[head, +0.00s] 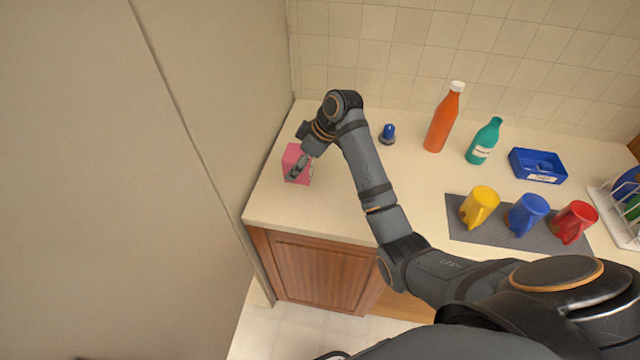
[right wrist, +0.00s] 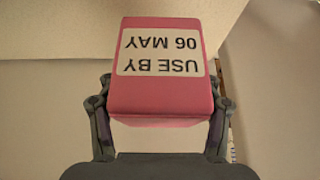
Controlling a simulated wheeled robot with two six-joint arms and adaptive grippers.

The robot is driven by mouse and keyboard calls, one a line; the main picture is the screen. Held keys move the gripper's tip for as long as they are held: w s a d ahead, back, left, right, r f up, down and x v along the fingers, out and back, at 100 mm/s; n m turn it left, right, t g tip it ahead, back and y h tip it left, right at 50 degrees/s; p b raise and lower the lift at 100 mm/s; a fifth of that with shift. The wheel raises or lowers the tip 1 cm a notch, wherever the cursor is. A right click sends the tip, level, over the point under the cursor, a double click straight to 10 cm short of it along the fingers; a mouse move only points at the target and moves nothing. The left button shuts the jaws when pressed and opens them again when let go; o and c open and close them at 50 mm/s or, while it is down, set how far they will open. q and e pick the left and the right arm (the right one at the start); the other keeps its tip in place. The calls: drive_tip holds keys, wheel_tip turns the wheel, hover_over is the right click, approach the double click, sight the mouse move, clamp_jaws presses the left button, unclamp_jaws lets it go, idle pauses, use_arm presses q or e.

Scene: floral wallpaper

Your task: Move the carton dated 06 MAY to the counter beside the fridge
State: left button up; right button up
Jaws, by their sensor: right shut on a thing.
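The pink carton (head: 295,161) is at the left end of the counter (head: 262,208), close to the fridge side. In the right wrist view the carton (right wrist: 160,95) fills the middle, and its label reads "USE BY 06 MAY" upside down. My right gripper (head: 302,165) is shut on the carton, with one finger on each side of it. The carton appears to be on the counter top or just over it; I cannot tell whether its base touches. My left gripper is not in view.
The tall beige fridge (head: 150,200) stands at the left. A blue-topped shaker (head: 388,133), an orange bottle (head: 442,120) and a teal bottle (head: 483,142) stand behind my right arm. A blue tray (head: 537,178) and yellow, blue and red mugs on a grey mat (head: 470,232) are further right.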

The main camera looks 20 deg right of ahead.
sight(312, 165)
wheel_tip(312, 165, down, 4)
drive_tip(key=shift+r, duration=0.25)
wheel_tip(312, 165, down, 3)
drive_tip(key=shift+r+p, duration=0.1)
drive_tip(key=shift+p, duration=0.45)
drive_tip(key=shift+f, duration=0.5)
drive_tip(key=shift+f, duration=0.1)
drive_tip(key=o, duration=1.3)
drive_tip(key=b+v, duration=0.1)
drive_tip(key=v, duration=1)
drive_tip(key=shift+d+r+b, duration=0.2)
drive_tip(key=shift+r+b, duration=0.1)
drive_tip(key=shift+r, duration=0.05)
drive_tip(key=shift+s+r, duration=0.1)
drive_tip(key=shift+r, duration=0.1)
